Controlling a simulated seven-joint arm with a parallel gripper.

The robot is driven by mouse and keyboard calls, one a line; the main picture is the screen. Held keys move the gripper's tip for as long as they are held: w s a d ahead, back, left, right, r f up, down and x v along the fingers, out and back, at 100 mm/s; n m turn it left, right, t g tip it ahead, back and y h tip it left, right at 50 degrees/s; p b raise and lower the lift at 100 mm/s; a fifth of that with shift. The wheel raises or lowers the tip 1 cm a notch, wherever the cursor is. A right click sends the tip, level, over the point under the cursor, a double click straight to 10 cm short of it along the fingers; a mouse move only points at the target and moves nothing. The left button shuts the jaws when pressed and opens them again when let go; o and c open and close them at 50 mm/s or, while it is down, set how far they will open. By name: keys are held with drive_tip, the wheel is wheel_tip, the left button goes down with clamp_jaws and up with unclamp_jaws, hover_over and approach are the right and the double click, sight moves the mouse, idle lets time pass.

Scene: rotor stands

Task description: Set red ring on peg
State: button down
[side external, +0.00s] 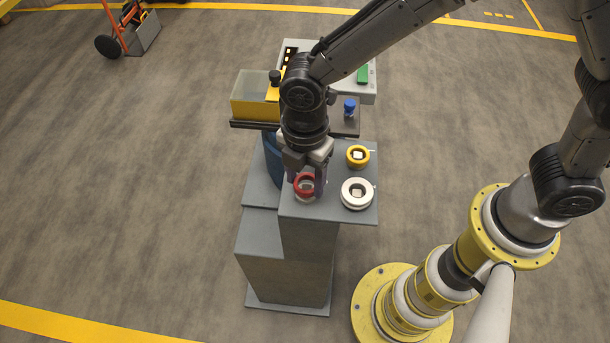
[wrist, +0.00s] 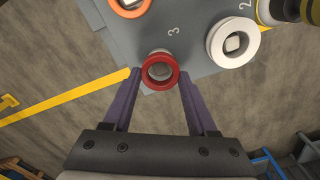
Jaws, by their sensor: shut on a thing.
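The red ring (side external: 299,181) is between the fingers of my gripper (side external: 305,183), over the near left part of the grey stand top (side external: 330,215). In the wrist view, the red ring (wrist: 160,87) sits between the two purple fingertips of my gripper (wrist: 160,73), which is shut on it. A pale peg (wrist: 160,71) shows through the ring's hole, roughly centred.
A white ring (side external: 346,195) and a yellow ring (side external: 358,165) sit around square-topped pegs to the right on the same stand top. Behind stand a yellow bin (side external: 250,108), a small blue item (side external: 349,107) and a grey box with a green part (side external: 363,74).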

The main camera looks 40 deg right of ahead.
drive_tip(key=shift+f, duration=0.7)
idle(0.7)
drive_tip(key=shift+c, duration=0.6)
unclamp_jaws()
drive_tip(key=shift+o, duration=0.2)
drive_tip(key=shift+o, duration=0.4)
wheel_tip(320, 180, up, 8)
idle(0.9)
